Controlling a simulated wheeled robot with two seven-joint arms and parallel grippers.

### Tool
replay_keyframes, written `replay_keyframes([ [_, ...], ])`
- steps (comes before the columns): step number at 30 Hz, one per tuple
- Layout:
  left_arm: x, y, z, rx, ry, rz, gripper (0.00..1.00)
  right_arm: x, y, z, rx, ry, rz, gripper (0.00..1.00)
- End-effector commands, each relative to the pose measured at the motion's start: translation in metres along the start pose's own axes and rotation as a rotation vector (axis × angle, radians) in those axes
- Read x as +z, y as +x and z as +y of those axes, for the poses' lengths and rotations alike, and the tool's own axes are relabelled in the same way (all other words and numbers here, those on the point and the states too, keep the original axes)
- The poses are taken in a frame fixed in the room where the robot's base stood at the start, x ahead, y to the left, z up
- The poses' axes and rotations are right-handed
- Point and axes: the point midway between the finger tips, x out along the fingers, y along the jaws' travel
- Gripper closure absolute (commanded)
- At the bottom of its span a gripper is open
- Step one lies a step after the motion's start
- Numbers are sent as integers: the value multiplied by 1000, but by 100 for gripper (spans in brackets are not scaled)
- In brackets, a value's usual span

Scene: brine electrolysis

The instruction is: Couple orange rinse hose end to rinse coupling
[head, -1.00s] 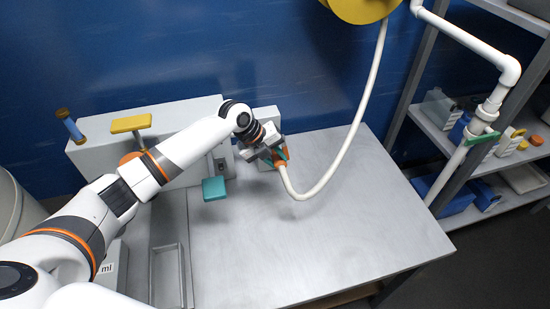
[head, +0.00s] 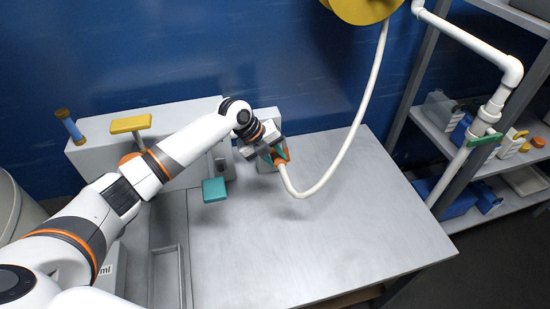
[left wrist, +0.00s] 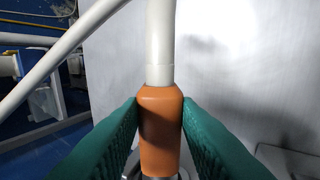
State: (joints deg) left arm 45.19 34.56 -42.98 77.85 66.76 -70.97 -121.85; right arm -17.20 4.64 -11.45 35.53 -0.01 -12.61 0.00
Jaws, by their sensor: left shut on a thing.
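The orange rinse hose end (head: 282,156) sits at the end of a white hose (head: 352,130). In the left wrist view the hose end (left wrist: 160,120) stands between the two green fingers, with the white hose leaving its far end. My left gripper (head: 275,157) is shut on it, close to a grey block (head: 267,120) at the back of the bench. In the left wrist view a grey metallic part (left wrist: 152,177) shows just below the hose end. I cannot tell whether they touch. The rinse coupling is not clearly seen; the gripper hides that area. My right gripper is not in view.
The steel bench top (head: 320,235) is clear to the right. A teal paddle (head: 214,189) and a yellow handle (head: 130,123) stand left of the gripper. The hose hangs from a yellow reel (head: 362,8). Shelves and a white pipe (head: 455,35) stand at the right.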

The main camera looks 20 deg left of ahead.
Motion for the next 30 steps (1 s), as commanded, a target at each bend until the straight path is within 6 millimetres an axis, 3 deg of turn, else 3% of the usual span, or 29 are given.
replay_keyframes([
  [30,-9,1,0,1,1,-1,96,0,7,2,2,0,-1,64],
])
